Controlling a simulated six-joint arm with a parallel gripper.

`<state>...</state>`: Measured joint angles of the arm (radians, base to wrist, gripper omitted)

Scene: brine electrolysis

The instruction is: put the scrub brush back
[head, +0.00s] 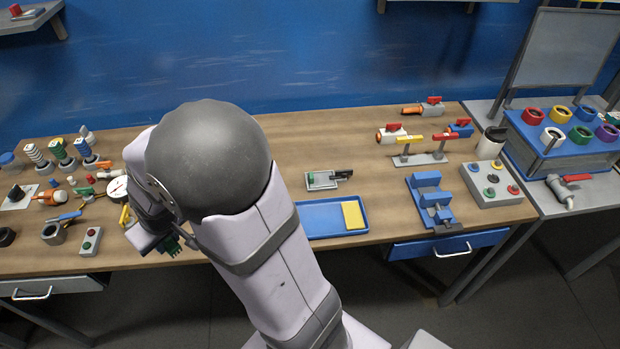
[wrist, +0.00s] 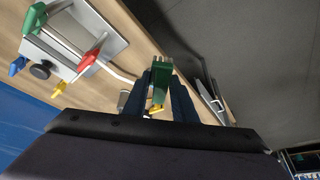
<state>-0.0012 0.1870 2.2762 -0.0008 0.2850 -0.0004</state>
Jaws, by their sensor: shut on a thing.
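My gripper (wrist: 163,78) is shut on a green thing with a toothed edge, which I take to be the scrub brush (wrist: 162,69). A yellow part shows between the dark fingers, below the green. In the head view my arm hides most of the gripper, at the left front of the bench. A small green piece of the brush (head: 173,245) shows there near the bench's front edge. I cannot tell how far it is above the bench.
A blue tray (head: 316,233) with a yellow block (head: 353,215) lies at the bench's front middle. A grey button box (head: 90,241) and a gauge (head: 118,189) are left of my arm. A panel with coloured taps (wrist: 85,35) fills the wrist view's upper left.

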